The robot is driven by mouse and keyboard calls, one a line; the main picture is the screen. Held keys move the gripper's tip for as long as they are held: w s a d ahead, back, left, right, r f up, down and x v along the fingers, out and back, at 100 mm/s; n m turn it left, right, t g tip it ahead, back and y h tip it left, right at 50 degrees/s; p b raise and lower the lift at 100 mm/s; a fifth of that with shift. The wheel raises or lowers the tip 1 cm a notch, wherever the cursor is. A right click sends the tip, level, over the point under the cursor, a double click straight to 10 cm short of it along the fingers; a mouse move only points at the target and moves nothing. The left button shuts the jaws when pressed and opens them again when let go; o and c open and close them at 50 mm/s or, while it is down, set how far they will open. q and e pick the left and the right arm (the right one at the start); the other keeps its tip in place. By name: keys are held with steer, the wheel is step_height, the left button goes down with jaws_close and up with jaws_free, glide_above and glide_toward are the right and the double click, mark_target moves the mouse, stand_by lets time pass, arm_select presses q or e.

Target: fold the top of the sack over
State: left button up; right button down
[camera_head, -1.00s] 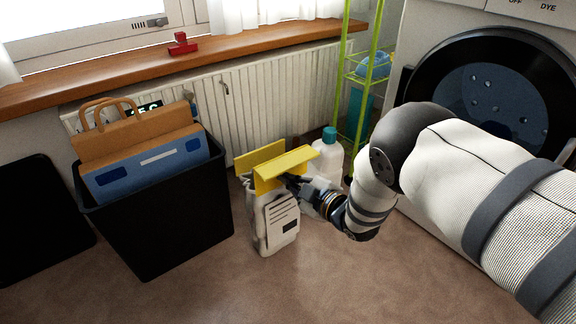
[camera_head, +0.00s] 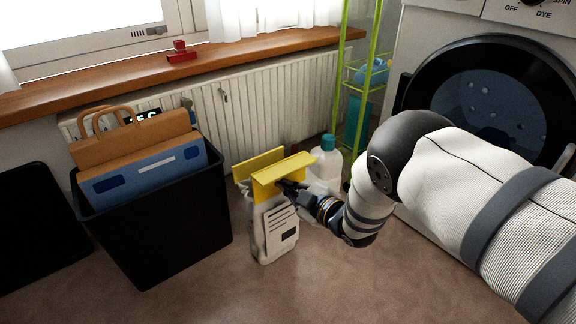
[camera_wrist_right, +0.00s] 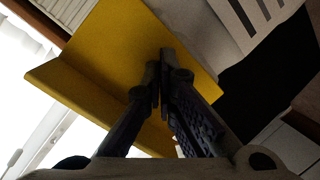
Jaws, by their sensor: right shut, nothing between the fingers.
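The sack (camera_head: 271,232) stands upright on the floor in the head view, white with printed lines and a dark patch on its front. Its yellow top (camera_head: 284,174) has a front panel with a bent upper edge and another yellow panel behind it. My right gripper (camera_head: 281,186) is at the right side of the yellow front panel. In the wrist view the right gripper's fingers (camera_wrist_right: 160,68) are together and empty, right against or just in front of the yellow panel (camera_wrist_right: 110,50); I cannot tell if they touch. My left gripper is not in view.
A white bottle with a teal cap (camera_head: 326,160) is behind the gripper. A radiator (camera_head: 265,100) is behind; a washing machine (camera_head: 490,95) is right. Front floor is clear.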

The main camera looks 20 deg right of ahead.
stand_by(0.4)
steer(key=w, duration=0.1)
steer(key=w+a+r+b, duration=0.1)
steer(key=w, duration=0.1)
steer(key=shift+r, duration=0.15)
arm_select(q)
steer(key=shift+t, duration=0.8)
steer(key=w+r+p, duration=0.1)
steer(key=p, duration=0.2)
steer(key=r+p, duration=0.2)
steer(key=p, duration=0.1)
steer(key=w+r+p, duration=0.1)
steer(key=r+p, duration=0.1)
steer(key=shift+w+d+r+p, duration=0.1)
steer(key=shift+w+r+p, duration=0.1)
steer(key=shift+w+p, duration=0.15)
arm_select(e)
steer(key=v, duration=1)
steer(key=shift+s+r, duration=0.15)
steer(key=shift+r, duration=0.05)
